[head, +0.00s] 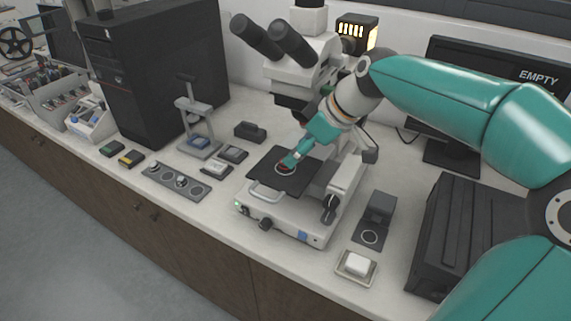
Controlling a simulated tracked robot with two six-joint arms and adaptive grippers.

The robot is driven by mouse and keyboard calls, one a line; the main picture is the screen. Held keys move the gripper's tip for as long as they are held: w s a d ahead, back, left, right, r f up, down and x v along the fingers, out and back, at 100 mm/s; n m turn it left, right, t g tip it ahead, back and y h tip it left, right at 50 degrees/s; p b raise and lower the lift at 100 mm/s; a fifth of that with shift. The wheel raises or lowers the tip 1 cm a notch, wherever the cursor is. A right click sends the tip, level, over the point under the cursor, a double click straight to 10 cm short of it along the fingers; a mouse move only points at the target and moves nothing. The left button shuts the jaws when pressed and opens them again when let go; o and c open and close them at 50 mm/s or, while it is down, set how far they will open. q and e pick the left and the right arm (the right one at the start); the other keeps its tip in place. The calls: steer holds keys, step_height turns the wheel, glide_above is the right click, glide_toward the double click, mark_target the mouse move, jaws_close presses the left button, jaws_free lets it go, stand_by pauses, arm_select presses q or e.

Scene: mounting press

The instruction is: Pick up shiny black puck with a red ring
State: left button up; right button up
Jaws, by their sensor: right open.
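My right gripper (290,161) reaches down from the right to the black stage plate (266,178) of the microscope. Its fingers are open, with the tips right at a small dark round piece with a red edge (282,168), which looks like the puck with the red ring. The piece lies on the stage by a pale ring marking. The fingers hide part of it, and I cannot tell whether they touch it. My left gripper is not in view.
The microscope (300,55) stands close around my right arm. A strip with round places (176,181), a white block in a dish (356,265) and a dark stand (378,212) are nearby.

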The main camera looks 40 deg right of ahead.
steer(key=shift+d+p+x, duration=0.2)
steer(key=shift+p+x, duration=0.05)
steer(key=shift+x, duration=1.05)
steer(key=shift+d+p+x, duration=0.2)
steer(key=shift+p+x, duration=0.05)
steer(key=shift+x, duration=1.1)
steer(key=c, duration=1)
